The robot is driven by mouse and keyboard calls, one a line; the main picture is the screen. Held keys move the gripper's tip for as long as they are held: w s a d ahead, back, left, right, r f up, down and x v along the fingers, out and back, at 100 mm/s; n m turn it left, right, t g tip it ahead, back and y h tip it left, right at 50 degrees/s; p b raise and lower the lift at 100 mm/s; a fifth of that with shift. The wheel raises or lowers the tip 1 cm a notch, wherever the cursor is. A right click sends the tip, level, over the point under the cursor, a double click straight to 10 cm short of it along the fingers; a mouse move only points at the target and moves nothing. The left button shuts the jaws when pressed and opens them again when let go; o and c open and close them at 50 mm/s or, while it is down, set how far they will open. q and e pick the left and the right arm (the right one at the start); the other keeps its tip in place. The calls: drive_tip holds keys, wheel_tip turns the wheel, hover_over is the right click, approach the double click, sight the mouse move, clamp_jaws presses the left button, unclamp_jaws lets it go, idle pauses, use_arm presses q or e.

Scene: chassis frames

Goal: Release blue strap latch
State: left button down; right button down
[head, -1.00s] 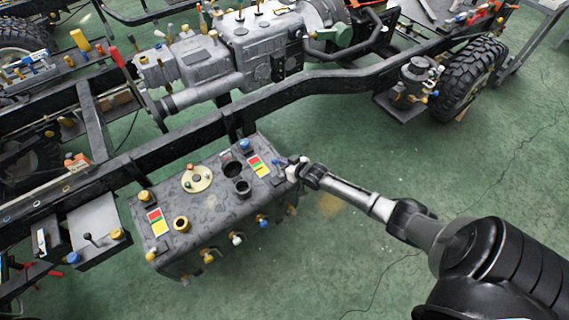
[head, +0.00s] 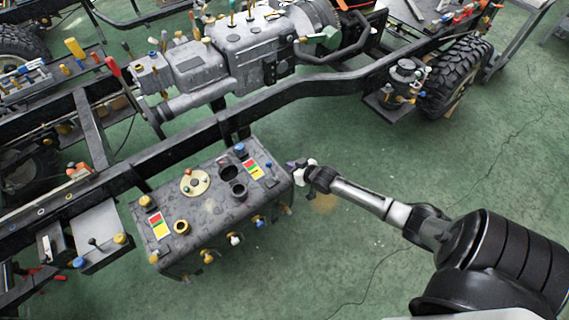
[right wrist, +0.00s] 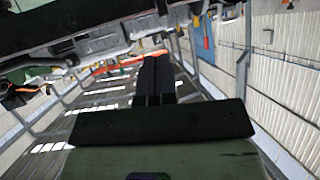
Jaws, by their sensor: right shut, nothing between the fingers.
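The grey tank (head: 205,205) hangs beside the chassis rail in the head view. Small blue fittings show on it: one on its top near the right end (head: 268,166), one at the back edge (head: 240,149) and one on the front side (head: 259,221). I cannot tell for certain which is the strap latch. My right gripper (head: 293,165) is just beyond the tank's right end, right of the nearest blue fitting. It looks shut and empty; the right wrist view shows its dark fingers (right wrist: 155,75) together. My left gripper is not in view.
The black chassis rail (head: 215,126) runs behind the tank, with a grey gearbox (head: 215,65) above it. A tyre (head: 457,78) stands at the upper right. The green floor right of the tank is free apart from my arm.

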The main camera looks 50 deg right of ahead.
drive_tip(key=shift+s+r+p, duration=0.45)
drive_tip(key=shift+s+r, duration=1.3)
drive_tip(key=shift+r, duration=0.05)
wheel_tip(320, 180, down, 3)
drive_tip(key=s+n+g, duration=0.1)
drive_tip(key=s+g, duration=0.2)
drive_tip(key=g, duration=0.1)
drive_tip(key=s+a+r+n+g, duration=0.2)
drive_tip(key=s+a+r, duration=0.45)
drive_tip(key=a, duration=0.45)
drive_tip(key=s+a+r+n+g, duration=0.1)
drive_tip(key=s+a+r+g, duration=0.1)
drive_tip(key=s+a+r, duration=0.65)
drive_tip(key=s+a+f+g+y, duration=0.1)
drive_tip(key=s+a+f, duration=0.3)
drive_tip(key=s+a, duration=0.15)
wheel_tip(320, 180, up, 25)
drive_tip(key=w+p, duration=0.1)
drive_tip(key=p, duration=2.4)
drive_tip(key=shift+w, duration=0.2)
